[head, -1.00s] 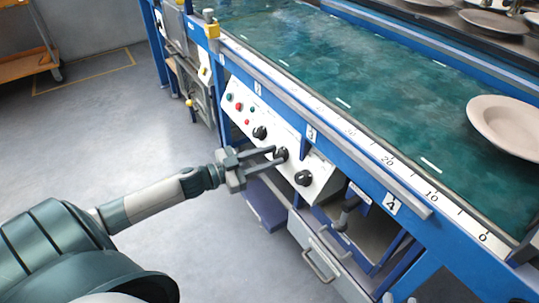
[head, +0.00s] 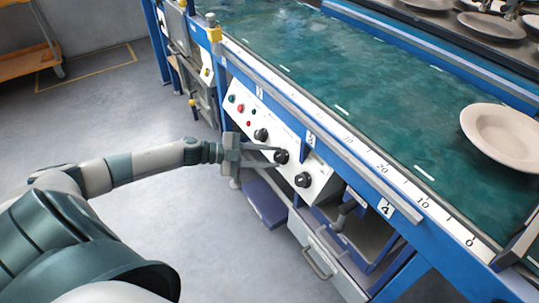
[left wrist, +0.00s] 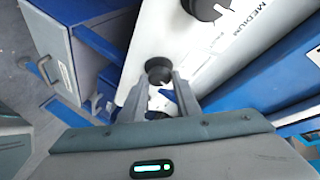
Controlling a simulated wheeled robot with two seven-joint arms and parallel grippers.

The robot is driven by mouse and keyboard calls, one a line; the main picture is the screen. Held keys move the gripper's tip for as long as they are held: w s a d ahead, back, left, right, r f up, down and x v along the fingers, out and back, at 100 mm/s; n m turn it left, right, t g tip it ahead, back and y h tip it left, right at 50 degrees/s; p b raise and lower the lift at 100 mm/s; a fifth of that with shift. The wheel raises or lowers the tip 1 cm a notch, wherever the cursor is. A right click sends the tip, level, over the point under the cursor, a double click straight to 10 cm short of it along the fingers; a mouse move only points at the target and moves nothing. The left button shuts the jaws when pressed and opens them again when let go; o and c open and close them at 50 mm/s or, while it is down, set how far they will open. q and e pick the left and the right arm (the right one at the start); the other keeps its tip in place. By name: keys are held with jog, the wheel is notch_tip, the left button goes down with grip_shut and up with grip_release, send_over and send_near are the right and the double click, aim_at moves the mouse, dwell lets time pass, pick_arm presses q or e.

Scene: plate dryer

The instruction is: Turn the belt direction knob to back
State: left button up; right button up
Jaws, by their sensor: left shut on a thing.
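A white control panel (head: 240,92) on the blue machine frame carries three black knobs in a row. My left gripper (head: 278,156) reaches in from the left, with its fingers around the middle knob (head: 282,157). In the left wrist view, the same knob (left wrist: 158,69) sits between the fingertips (left wrist: 159,80), and its pointer mark cannot be read. The upper-left knob (head: 261,135) and the lower-right knob (head: 302,180) are free. A knob beside "MEDIUM" lettering shows at the top of the wrist view (left wrist: 204,6). I cannot read which knob is for belt direction.
Small red and green buttons (head: 240,107) lie left of the knobs. A green belt (head: 330,60) with a plate (head: 503,135) runs above the panel behind a ruler-marked rail. A drawer (head: 318,250) and blue frame are below. Open floor lies to the left.

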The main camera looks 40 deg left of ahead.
jog(key=shift+d, duration=0.1)
dwell(0.4)
pick_arm(q)
jog(key=o, duration=1)
jog(key=shift+s, duration=0.1)
jog(key=shift+p+v, duration=0.9)
jog(key=shift+v, duration=7.75)
pick_arm(e)
jog(key=shift+s+d+f+g+h, duration=0.2)
jog(key=shift+d+g+h, duration=0.1)
jog(key=shift+d, duration=0.25)
jog(key=shift+s+d+f+g+h, duration=0.2)
jog(key=shift+d+g, duration=0.1)
jog(key=shift+d, duration=0.25)
pick_arm(q)
jog(key=shift+r, duration=0.1)
pick_arm(e)
jog(key=shift+s+a, duration=0.1)
jog(key=shift+s, duration=0.2)
